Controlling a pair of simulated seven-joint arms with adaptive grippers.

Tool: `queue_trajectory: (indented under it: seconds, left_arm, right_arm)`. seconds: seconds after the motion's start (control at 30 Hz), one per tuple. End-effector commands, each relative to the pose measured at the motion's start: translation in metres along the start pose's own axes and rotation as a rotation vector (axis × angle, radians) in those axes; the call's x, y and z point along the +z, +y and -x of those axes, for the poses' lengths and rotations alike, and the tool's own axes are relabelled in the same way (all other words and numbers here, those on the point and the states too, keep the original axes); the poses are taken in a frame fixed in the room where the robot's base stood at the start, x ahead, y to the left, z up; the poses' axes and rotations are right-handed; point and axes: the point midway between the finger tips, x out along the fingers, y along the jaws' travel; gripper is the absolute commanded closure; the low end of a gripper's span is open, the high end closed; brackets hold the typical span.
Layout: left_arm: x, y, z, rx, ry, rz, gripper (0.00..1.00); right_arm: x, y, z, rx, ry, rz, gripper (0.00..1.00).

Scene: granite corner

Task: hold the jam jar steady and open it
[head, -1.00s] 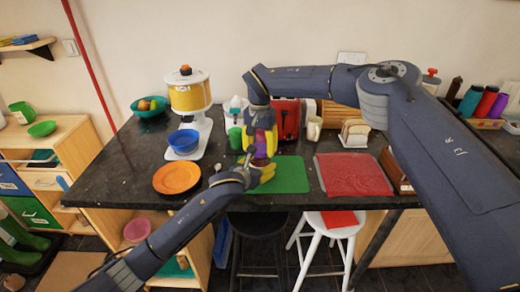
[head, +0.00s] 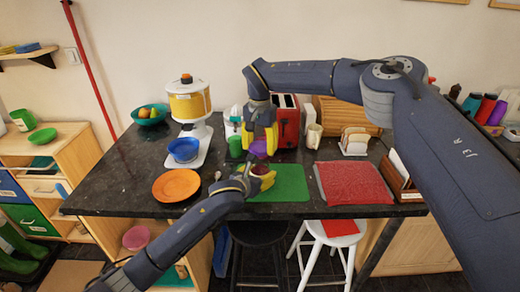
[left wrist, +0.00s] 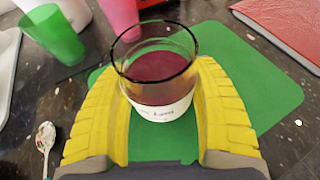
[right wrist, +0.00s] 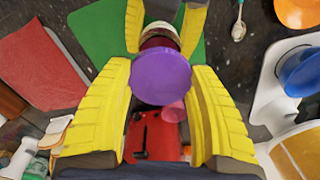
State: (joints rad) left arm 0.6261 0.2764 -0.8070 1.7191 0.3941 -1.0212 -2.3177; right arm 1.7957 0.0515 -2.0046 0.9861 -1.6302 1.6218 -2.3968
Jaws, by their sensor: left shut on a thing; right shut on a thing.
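The jam jar (left wrist: 160,90) is a glass with dark red jam and a white label, upright over the green mat (left wrist: 255,80). My left gripper (left wrist: 157,110) is shut around its sides. Its rim is open, with no lid on it. The purple lid (right wrist: 161,76) is between the fingers of my right gripper (right wrist: 163,90), which is shut on it. In the head view the lid (head: 258,147) is held above the jar (head: 263,171), apart from it, with my right gripper (head: 259,138) over my left gripper (head: 256,180).
An orange plate (head: 176,185) and a spoon (left wrist: 45,140) lie left of the mat. A green cup (left wrist: 52,35) and a red toaster (head: 286,118) stand behind. A red mat (head: 352,183) lies to the right. The dispenser (head: 190,105) stands at the left back.

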Motion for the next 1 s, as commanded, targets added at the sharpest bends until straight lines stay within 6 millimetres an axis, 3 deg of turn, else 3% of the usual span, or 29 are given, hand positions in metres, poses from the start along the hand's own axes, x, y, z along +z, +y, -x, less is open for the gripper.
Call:
queue_trajectory:
  seconds: [0.03, 0.07, 0.27, 0.67, 1.0]
  left_arm:
    - [0.0, 0.0, 0.0, 0.001, -0.001, 0.0, 1.0]
    - [0.0, 0.0, 0.0, 0.001, -0.001, 0.0, 0.33]
    - [0.0, 0.0, 0.0, 0.001, 0.0, 0.0, 0.1]
    - [0.0, 0.001, 0.006, 0.001, 0.0, -0.002, 0.08]
    - [0.0, 0.001, 0.055, 0.001, -0.001, -0.004, 0.08]
  right_arm:
    - [0.0, 0.0, 0.0, 0.0, 0.0, 0.0, 0.78]
    - [0.0, 0.0, 0.0, 0.0, 0.0, 0.0, 0.78]
    - [0.0, 0.0, 0.0, 0.0, 0.0, 0.0, 0.78]
    - [0.0, 0.0, -0.001, 0.0, 0.0, 0.0, 0.78]
    - [0.0, 0.0, -0.001, 0.0, 0.0, 0.0, 0.78]
